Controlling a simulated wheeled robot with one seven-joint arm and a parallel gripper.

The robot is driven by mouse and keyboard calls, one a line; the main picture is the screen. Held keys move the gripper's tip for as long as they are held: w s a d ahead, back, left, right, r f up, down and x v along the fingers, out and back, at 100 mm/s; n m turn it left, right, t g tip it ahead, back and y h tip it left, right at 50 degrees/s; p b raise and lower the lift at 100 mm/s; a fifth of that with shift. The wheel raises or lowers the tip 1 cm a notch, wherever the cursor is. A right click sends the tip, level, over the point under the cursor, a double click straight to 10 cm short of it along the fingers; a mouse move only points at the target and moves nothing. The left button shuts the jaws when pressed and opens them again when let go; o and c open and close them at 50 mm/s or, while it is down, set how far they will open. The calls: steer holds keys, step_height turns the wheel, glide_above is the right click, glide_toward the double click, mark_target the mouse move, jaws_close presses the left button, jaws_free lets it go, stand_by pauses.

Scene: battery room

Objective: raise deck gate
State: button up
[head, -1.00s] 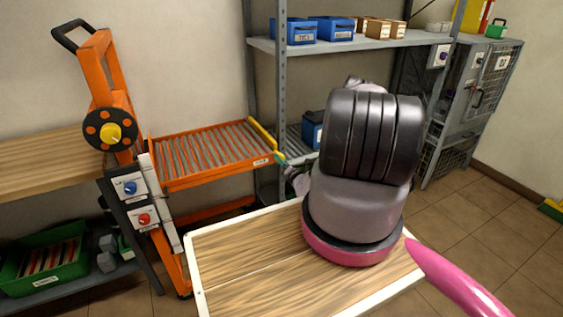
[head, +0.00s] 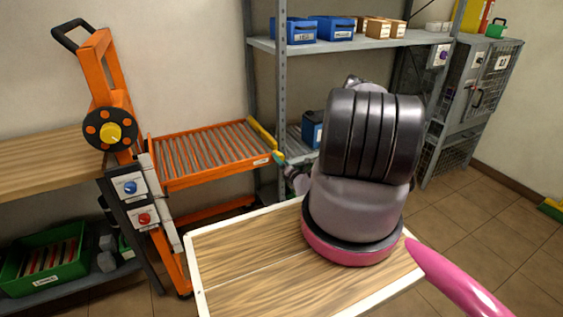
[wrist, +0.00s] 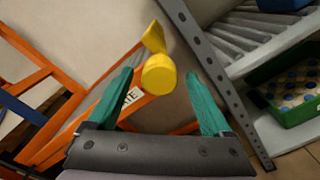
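The deck gate is a yellow bar (head: 262,133) at the right end of the orange roller deck (head: 215,152). In the wrist view, the yellow gate (wrist: 158,74) shows as a rounded end with a flat part behind it. My gripper (wrist: 160,72) has its two green fingers spread apart, one on each side of the yellow end in the picture, with gaps on both sides. In the head view, my gripper (head: 279,158) shows only as a small green tip by the deck's right corner; my arm hides the rest. A white label (wrist: 132,97) ending in "ATE" is partly covered by the left finger.
An orange lift frame with a black handwheel (head: 109,131) and blue and red knobs stands left of the deck. A grey shelf (head: 355,43) with blue bins stands behind, its perforated upright (wrist: 212,70) close right of my gripper. A wooden top (head: 245,265) lies in front.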

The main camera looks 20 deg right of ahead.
steer(key=shift+s, duration=0.1)
steer(key=s, duration=1)
steer(key=shift+s+d, duration=0.15)
steer(key=shift+s, duration=0.2)
